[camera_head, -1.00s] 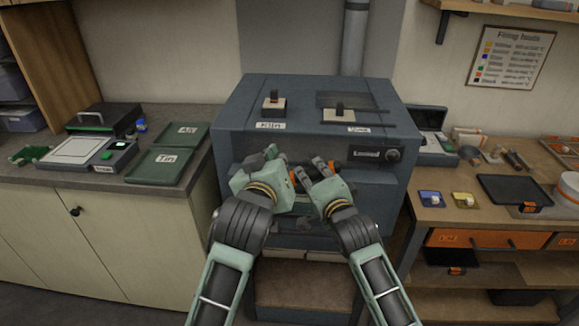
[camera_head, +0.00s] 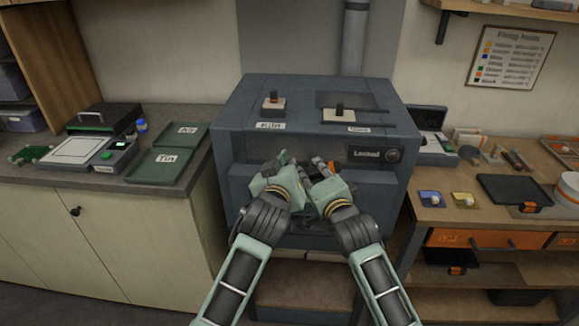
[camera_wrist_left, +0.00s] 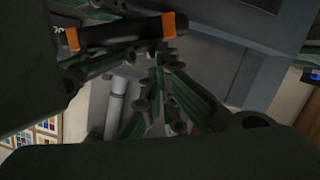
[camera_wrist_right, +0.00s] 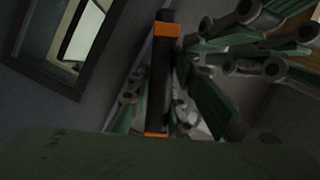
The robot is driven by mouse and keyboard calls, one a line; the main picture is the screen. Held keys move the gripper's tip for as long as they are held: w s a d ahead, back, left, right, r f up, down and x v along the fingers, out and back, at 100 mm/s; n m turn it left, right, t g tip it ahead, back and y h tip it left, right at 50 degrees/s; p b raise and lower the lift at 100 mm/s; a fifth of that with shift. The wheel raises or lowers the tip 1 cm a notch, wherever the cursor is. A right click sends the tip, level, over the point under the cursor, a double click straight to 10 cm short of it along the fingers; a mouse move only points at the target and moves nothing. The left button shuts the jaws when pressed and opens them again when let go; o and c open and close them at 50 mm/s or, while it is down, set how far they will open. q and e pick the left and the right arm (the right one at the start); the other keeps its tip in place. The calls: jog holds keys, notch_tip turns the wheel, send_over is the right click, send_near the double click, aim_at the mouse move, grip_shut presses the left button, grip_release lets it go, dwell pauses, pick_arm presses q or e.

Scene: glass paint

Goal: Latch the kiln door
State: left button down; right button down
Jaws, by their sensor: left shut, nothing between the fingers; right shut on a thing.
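The kiln (camera_head: 235,135) is a large blue-grey box in the middle of the head view. Its door (camera_head: 375,195) is on the front, below a panel with a dark knob (camera_head: 393,156) and a small label that seems to read "Locked". A black handle with orange bands shows in the left wrist view (camera_wrist_left: 120,32) and the right wrist view (camera_wrist_right: 158,85). My right gripper (camera_head: 322,168) is at the door front, shut on this handle. My left gripper (camera_head: 284,160) is shut and empty, close beside it on the left. The grippers hide most of the handle in the head view.
A counter with green trays (camera_head: 157,166) is on the left. A wooden workbench (camera_head: 465,215) with a black tray (camera_head: 515,190) and small tiles is on the right.

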pick_arm(q)
jog(key=shift+s+f+n, duration=0.1)
jog(key=shift+f+n, duration=0.2)
jog(key=shift+f, duration=0.3)
pick_arm(e)
jog(key=c, duration=1.9)
grip_release()
pick_arm(q)
jog(key=shift+d, duration=0.1)
pick_arm(e)
jog(key=shift+o, duration=0.2)
jog(key=shift+s, duration=0.15)
